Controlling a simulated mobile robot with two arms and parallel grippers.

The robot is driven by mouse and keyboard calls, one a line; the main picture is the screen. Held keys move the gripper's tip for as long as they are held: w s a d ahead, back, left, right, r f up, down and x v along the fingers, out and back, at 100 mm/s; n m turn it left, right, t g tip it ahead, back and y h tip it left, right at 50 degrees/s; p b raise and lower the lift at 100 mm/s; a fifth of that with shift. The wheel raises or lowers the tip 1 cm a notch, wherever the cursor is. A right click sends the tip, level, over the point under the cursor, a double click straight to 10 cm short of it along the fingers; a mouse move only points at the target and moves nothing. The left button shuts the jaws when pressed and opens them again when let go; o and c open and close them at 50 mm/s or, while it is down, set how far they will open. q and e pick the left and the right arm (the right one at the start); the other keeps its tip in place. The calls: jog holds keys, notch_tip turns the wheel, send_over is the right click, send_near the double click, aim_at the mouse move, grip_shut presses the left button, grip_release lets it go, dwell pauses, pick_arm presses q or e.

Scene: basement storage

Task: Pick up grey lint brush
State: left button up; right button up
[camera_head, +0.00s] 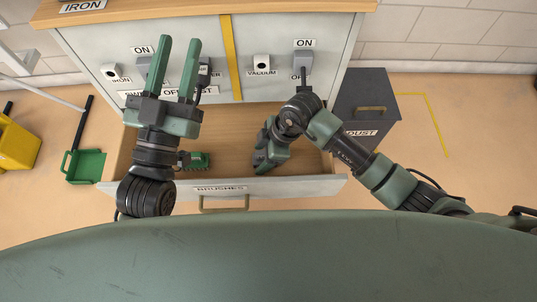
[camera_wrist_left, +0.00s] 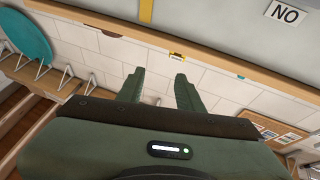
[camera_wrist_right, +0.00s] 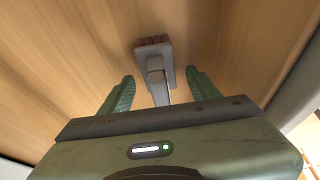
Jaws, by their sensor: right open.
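The grey lint brush (camera_wrist_right: 153,66) lies on the wooden drawer floor in the right wrist view, with a brownish pad at its far end. Its handle runs back between the fingers of my right gripper (camera_wrist_right: 158,90), which is open around it. I cannot tell whether either finger touches the handle. In the head view my right gripper (camera_head: 262,166) reaches down into the drawer, and the brush is hidden there. My left gripper (camera_head: 179,42) is raised in front of the cabinet, open and empty; its spread fingers also show in the left wrist view (camera_wrist_left: 160,78).
The open drawer (camera_head: 217,188) is labelled BRUSHES. A green brush (camera_head: 198,160) lies at its left, by my left arm. Switches (camera_head: 303,62) line the cabinet front. A dark dust bin (camera_head: 365,105) stands right; a green dustpan (camera_head: 85,166) lies on the floor left.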

jog(key=shift+a+f, duration=0.1)
jog(key=shift+f, duration=0.1)
grip_shut()
pick_arm(q)
jog(key=shift+s+d+r+t, duration=0.1)
jog(key=shift+s+r+t, duration=0.05)
jog(key=shift+r+t, duration=0.3)
jog(key=shift+s+d+r+t, duration=0.15)
jog(key=shift+r+t, duration=0.1)
jog(key=shift+r, duration=0.3)
jog(key=shift+f, duration=0.1)
pick_arm(e)
jog(key=shift+r, duration=0.1)
